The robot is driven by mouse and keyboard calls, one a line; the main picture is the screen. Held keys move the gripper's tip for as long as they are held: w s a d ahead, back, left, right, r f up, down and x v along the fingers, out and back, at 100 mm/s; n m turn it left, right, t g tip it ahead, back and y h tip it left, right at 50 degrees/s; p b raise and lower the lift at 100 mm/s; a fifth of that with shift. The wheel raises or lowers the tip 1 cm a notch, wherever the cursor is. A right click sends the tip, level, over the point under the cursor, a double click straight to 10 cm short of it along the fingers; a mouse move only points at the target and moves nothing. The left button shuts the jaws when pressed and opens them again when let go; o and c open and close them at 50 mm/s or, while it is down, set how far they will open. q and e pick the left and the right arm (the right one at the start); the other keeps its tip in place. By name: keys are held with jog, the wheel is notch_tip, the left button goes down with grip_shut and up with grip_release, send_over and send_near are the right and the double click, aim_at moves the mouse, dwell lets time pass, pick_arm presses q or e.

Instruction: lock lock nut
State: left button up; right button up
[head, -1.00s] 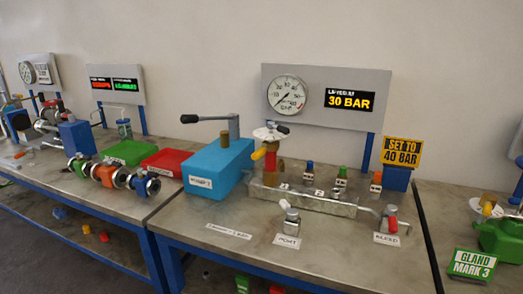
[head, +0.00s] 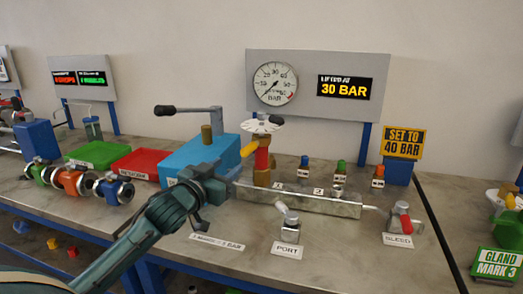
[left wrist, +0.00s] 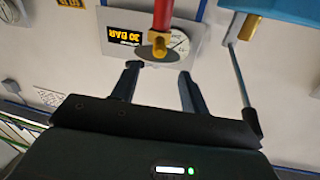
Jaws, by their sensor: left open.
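The valve (head: 262,160) stands at the left end of the metal manifold, with a white handwheel (head: 262,126) on top, a red upper body and a brass base. A yellow handle (head: 249,149) juts from it to the left, below the handwheel. I cannot tell for certain which part is the lock nut. My left gripper (head: 232,174) is left of the valve, lower than the handle and apart from it. The left wrist view is upside down; the open, empty jaws (left wrist: 158,88) point toward the red body (left wrist: 163,14) and the yellow handle's end (left wrist: 159,45).
A blue pump box (head: 195,158) with a long lever (head: 190,109) stands behind my gripper. The gauge (head: 275,83) and a "30 BAR" display (head: 345,88) are behind. A "SET TO 40 BAR" sign (head: 404,143) stands right.

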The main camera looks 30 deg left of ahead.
aim_at(250, 149)
pick_arm(q)
jog(key=w, duration=0.4)
jog(key=w+p, duration=0.1)
jog(key=w, duration=0.8)
jog(key=shift+a+p, duration=0.4)
grip_shut()
